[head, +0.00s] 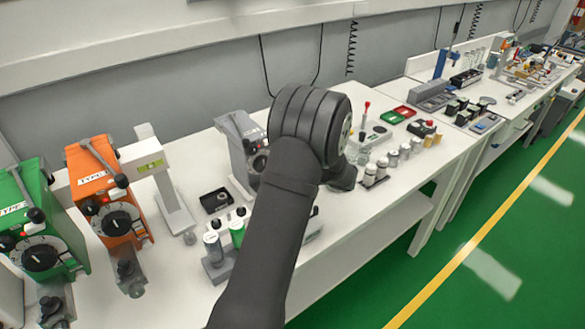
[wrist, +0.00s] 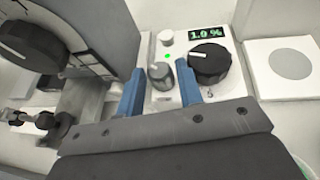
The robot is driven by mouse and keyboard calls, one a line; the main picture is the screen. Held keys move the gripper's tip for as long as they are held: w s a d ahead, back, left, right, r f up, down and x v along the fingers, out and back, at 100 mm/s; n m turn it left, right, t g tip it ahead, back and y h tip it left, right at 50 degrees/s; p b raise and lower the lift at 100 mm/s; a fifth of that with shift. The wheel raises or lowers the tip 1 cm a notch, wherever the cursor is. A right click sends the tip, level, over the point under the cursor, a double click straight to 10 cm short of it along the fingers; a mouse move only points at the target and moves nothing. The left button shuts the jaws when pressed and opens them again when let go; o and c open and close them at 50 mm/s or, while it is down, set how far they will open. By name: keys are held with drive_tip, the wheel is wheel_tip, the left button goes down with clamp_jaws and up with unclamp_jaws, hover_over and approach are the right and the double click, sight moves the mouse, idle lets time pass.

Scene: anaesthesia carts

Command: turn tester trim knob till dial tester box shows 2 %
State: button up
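The tester box (wrist: 216,76) is a small white box in the wrist view. Its green display (wrist: 205,32) reads 1.0 %. It carries a large black knob (wrist: 209,63), a smaller grey knob (wrist: 160,75), a white button (wrist: 166,37) and a lit green lamp. No label shows which knob is the trim knob. My gripper (wrist: 160,83) is open, with its two blue fingers apart. The grey knob lies between the fingertips in the picture; contact cannot be told. The black knob is right of the right finger. In the head view my arm hides my gripper.
A grey machine (wrist: 75,55) with a dark knob (wrist: 32,44) stands close on the left. A white plate with a grey disc (wrist: 290,63) lies on the right. In the head view, green (head: 45,225) and orange (head: 108,190) machines stand left, and small bottles (head: 381,168) stand right of my arm.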

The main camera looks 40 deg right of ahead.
drive_tip(key=shift+w, duration=0.1)
drive_tip(key=c, duration=0.7)
drive_tip(key=shift+d+n+g+y, duration=0.15)
drive_tip(key=shift+n+g+y, duration=0.1)
drive_tip(key=shift+n+y, duration=0.75)
drive_tip(key=shift+d+n+g+y, duration=0.1)
drive_tip(key=shift+n+g+y, duration=0.15)
drive_tip(key=shift+n+y, duration=0.7)
drive_tip(key=o, duration=0.7)
